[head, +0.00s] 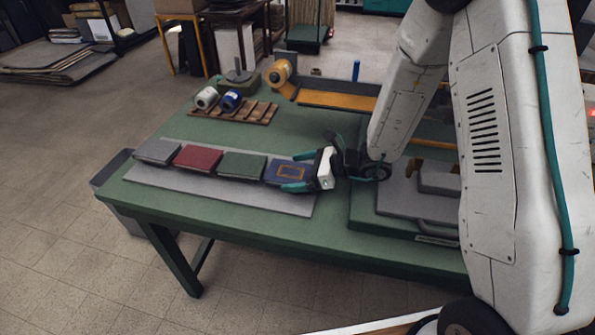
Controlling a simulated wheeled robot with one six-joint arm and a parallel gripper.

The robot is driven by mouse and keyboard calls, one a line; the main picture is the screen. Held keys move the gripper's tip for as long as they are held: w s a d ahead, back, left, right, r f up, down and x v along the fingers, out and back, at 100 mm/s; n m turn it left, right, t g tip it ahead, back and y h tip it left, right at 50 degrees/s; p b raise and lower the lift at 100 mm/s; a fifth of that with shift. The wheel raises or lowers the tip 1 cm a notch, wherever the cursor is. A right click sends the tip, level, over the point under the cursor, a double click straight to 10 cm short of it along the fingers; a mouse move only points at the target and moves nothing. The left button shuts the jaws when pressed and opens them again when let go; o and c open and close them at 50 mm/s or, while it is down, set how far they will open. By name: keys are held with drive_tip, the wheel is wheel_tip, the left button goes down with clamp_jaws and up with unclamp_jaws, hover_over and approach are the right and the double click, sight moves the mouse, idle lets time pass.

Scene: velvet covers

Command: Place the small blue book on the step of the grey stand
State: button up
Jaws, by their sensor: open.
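The small blue book (284,174), with a gold frame on its cover, lies at the right end of a row of books on a grey mat. My gripper (291,172) is open at the book's right side, its teal fingers at the far and near edges. I cannot tell whether they touch the book or hover over it. A grey stepped shape (438,179), which looks like the grey stand, is at the right of the table. My arm hides part of it.
Grey (158,151), red (198,158) and green (243,165) books lie left of the blue one on the grey mat (235,195). Behind are a wooden rack (258,112) with spools and a yellow-edged tool (325,99). The green table (190,128) is clear between mat and rack.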

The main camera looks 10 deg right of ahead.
drive_tip(key=v, duration=1.2)
drive_tip(key=s+a+r+n+g+h, duration=0.3)
drive_tip(key=s+r+n+g, duration=0.3)
drive_tip(key=s+r+n, duration=0.8)
drive_tip(key=s+d+r+n+t+h, duration=0.2)
drive_tip(key=s+d+r+n+h, duration=0.4)
drive_tip(key=s, duration=0.6)
drive_tip(key=d+n+h, duration=0.2)
drive_tip(key=d+h, duration=0.1)
drive_tip(key=d, duration=0.1)
drive_tip(key=shift+s+h, duration=0.3)
drive_tip(key=shift+s, duration=0.1)
drive_tip(key=shift+d, duration=0.15)
